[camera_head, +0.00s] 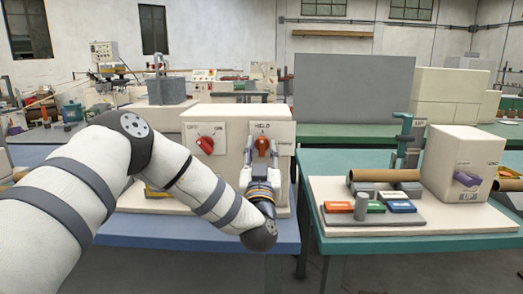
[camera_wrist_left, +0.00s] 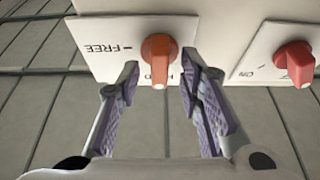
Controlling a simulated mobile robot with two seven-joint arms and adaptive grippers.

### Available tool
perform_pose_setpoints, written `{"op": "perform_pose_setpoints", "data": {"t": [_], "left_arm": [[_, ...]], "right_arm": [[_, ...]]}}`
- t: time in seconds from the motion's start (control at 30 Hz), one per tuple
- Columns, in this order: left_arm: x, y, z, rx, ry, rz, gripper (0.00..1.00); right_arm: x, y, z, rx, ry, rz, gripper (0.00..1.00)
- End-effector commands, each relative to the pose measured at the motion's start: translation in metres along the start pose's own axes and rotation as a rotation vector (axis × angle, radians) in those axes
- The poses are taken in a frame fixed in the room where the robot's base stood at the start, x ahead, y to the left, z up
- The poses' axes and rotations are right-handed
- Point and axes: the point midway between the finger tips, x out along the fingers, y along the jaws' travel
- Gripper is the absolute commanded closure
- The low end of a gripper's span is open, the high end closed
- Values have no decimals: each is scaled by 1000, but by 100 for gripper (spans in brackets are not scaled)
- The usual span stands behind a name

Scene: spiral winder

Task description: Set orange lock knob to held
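The orange lock knob (camera_head: 262,143) is on the front panel of the cream machine, under the HELD label. In the left wrist view the orange knob (camera_wrist_left: 158,58) has its pale-tipped end toward the partly hidden HELD lettering, with FREE off to its side. My left gripper (camera_head: 262,148) is in front of this panel. In the left wrist view its two purple-padded fingers (camera_wrist_left: 160,77) are spread, one on each side of the knob, with visible gaps; neither appears to touch it. My right gripper is not in view.
A red OFF/ON knob (camera_head: 205,144) sits left of the orange knob; it also shows in the left wrist view (camera_wrist_left: 296,60). The machine stands on a blue bench (camera_head: 200,232). A green bench (camera_head: 430,232) with another cream box (camera_head: 462,160) is to the right.

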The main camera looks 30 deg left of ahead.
Motion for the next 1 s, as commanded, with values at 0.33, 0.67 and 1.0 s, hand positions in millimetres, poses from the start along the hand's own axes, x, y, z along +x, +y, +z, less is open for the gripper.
{"op": "perform_pose_setpoints", "data": {"t": [0.33,0.67,1.0], "left_arm": [[-24,2,0,0,-3,5,67],[-74,0,0,0,0,1,67],[-75,0,0,1,0,0,67]], "right_arm": [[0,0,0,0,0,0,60],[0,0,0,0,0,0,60],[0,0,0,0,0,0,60]]}}
